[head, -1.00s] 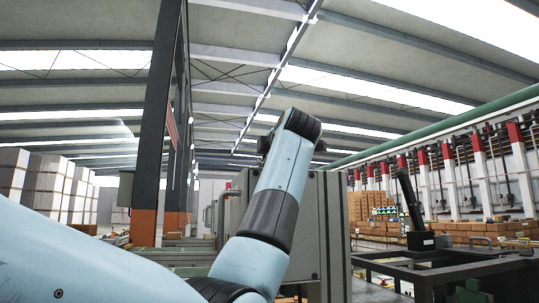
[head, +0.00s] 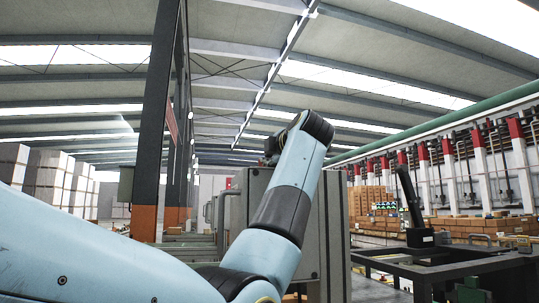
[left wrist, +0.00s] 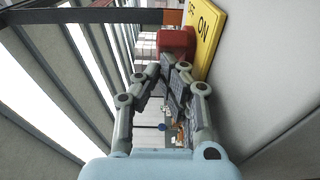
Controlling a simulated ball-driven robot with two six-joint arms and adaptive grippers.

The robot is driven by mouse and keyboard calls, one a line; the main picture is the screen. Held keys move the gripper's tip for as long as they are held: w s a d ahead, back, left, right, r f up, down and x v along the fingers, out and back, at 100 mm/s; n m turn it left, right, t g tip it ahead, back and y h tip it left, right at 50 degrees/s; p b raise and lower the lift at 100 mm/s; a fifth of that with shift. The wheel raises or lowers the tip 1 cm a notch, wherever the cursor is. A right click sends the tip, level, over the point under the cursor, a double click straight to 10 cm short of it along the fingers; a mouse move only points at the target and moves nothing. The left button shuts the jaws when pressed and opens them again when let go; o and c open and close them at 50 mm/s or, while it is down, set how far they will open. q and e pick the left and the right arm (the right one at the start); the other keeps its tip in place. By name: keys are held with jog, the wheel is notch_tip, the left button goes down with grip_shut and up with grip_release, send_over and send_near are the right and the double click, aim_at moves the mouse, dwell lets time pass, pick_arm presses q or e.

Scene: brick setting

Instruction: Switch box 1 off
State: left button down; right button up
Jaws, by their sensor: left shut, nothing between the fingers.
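A grey box (head: 335,225) stands behind my left arm in the head view, and the arm covers part of its front. In the left wrist view its pale side (left wrist: 270,85) fills the right. That view shows a yellow plate (left wrist: 207,35) marked ON and, partly cut off, OFF. A red switch knob (left wrist: 178,42) sits against the plate. My left gripper (left wrist: 171,70) is shut and empty, its fingertips close to the knob; I cannot tell if they touch. The knob's setting is unclear. My right gripper is out of view.
A dark pillar (head: 160,120) with an orange foot stands left of the box. A low black frame (head: 440,262) with an upright black lever (head: 409,197) stands on the right. White stacks (head: 52,180) are far left, and brick stacks (head: 465,228) are behind on the right.

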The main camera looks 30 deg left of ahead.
pick_arm(q)
jog(key=shift+w+d+n+g+y+p, duration=0.15)
jog(key=shift+n+g+y+p, duration=0.2)
jog(key=shift+g+p, duration=0.2)
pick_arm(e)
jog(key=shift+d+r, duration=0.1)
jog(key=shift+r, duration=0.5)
